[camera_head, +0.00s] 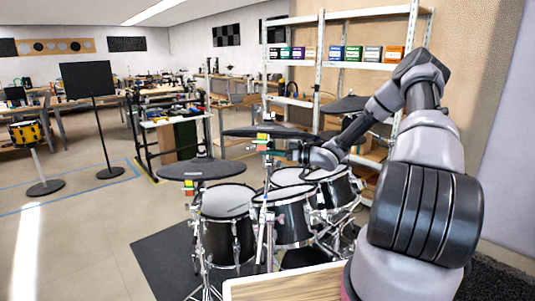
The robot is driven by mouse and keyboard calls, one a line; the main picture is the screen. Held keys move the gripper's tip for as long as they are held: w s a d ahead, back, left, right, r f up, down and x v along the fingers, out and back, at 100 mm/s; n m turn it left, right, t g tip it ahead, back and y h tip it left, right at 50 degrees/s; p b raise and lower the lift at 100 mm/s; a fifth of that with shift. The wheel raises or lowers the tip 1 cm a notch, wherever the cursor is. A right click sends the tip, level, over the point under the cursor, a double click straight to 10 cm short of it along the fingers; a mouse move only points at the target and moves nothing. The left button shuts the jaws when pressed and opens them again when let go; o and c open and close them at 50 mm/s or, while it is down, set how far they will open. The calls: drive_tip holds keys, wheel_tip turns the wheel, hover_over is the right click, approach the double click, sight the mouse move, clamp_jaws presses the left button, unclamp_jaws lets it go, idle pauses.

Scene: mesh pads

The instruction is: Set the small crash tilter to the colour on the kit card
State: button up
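A drum kit with mesh pads stands ahead. One dark cymbal pad (200,168) is at the left, with a small coloured tilter block (188,188) under it. A second cymbal pad (240,132) is in the middle, and a block with yellow, red and green parts (263,141) sits just under it. I cannot tell which is the small crash. My gripper (283,152) reaches in from the right, close to the middle block. Its fingers are too small to tell whether they are open or touching. I cannot make out a kit card.
Drums with mesh heads (228,200) stand below my gripper on a dark mat. A third cymbal pad (348,104) is behind my forearm. A shelf (300,62) holds several coloured boxes. A black stand (88,82) is at the left. A wooden board edge (285,284) is in front.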

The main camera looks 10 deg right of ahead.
drive_tip(key=shift+o, duration=0.9)
drive_tip(key=v, duration=1)
drive_tip(key=shift+s+d, duration=0.25)
drive_tip(key=shift+d, duration=0.05)
drive_tip(key=shift+r, duration=0.1)
